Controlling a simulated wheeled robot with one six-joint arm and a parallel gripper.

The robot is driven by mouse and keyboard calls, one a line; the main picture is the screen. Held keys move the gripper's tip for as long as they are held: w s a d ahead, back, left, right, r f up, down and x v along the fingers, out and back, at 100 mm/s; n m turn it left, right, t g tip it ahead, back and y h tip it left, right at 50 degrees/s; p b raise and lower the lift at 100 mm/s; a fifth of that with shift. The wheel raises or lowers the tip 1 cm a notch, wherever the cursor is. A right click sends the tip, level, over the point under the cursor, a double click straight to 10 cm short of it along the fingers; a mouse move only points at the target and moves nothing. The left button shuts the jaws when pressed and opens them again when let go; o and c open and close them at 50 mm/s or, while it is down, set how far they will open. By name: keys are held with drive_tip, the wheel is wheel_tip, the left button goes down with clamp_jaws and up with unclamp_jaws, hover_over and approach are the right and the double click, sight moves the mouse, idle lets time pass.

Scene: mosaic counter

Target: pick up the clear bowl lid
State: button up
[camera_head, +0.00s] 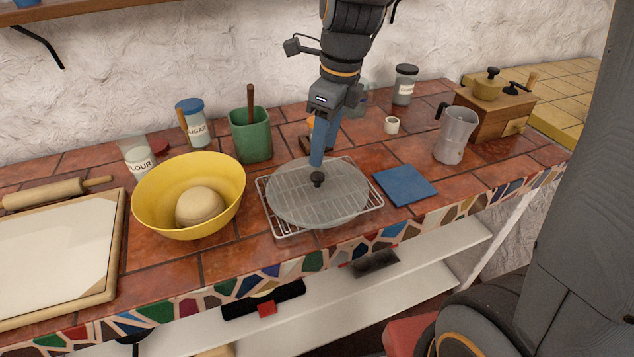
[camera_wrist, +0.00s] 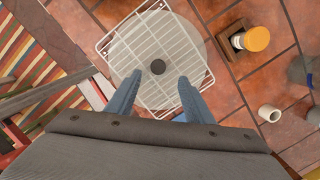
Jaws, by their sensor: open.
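The clear bowl lid (camera_head: 290,195) is a round, see-through disc with a dark knob (camera_head: 318,180) at its centre. It lies flat on a wire cooling rack (camera_head: 280,232) on the tiled counter. My gripper (camera_head: 316,160) points down just above the knob, its blue fingers apart. In the wrist view the fingertips of my gripper (camera_wrist: 171,75) are open, and the knob (camera_wrist: 158,67) shows just beyond and between them. Whether the fingertips touch the lid cannot be told.
A yellow bowl (camera_head: 155,205) with dough stands left of the rack, and a green pot (camera_head: 250,137) stands behind. A blue cloth (camera_head: 404,185) lies right of it. A moka pot (camera_head: 455,137) and a small white cup (camera_head: 392,125) stand farther right. The counter's front edge is close.

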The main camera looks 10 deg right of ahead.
sight(317, 175)
drive_tip(key=f, duration=0.2)
drive_tip(key=f+p, duration=0.1)
drive_tip(key=a+f, duration=0.1)
drive_tip(key=f, duration=0.1)
drive_tip(key=shift+f, duration=0.35)
drive_tip(key=shift+w+f, duration=0.15)
drive_tip(key=shift+f, duration=0.55)
clamp_jaws()
